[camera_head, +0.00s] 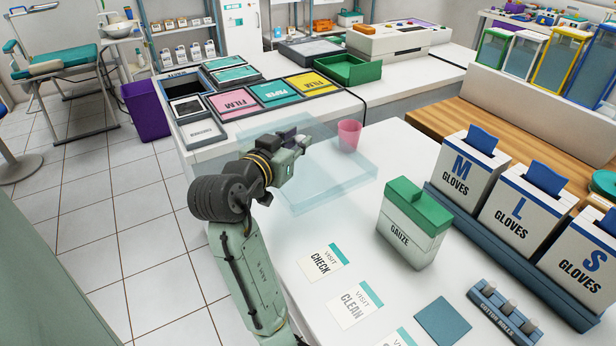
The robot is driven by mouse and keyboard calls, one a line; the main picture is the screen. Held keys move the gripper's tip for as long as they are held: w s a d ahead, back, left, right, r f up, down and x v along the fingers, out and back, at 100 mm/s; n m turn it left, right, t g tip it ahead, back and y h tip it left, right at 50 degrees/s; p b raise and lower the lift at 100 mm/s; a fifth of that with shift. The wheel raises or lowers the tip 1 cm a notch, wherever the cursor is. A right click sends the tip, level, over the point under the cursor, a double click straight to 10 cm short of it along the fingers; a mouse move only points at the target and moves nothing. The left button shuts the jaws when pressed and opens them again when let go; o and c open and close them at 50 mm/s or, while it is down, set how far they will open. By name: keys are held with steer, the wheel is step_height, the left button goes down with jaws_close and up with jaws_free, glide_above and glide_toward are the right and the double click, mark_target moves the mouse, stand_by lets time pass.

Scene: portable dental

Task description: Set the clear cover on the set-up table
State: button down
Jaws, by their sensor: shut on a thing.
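The clear cover (325,182) is a see-through, pale blue box shape over the white table (290,245), left of the gauze box. My gripper (297,143) is at the cover's far left part and is shut on it. The exact grip point is hard to see against the clear walls. I cannot tell whether the cover's lower edge touches the table. A pink cup (349,134) overlaps the cover's far right edge in the picture. I cannot tell whether it stands behind the cover or partly under it.
A green-lidded gauze box (412,225) stands right of the cover, with glove boxes (466,170) beyond. Visit cards (322,262) lie in front. Film trays (238,103) and a green tray (348,69) are behind. Bare tabletop shows between the cover and the cards.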

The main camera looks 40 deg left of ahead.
step_height(320, 180, down, 8)
steer(key=shift+f+p, duration=0.1)
steer(key=shift+p, duration=0.35)
steer(key=c, duration=1.4)
jaws_free()
steer(key=shift+s, duration=0.15)
steer(key=b+v, duration=0.2)
steer(key=v, duration=1)
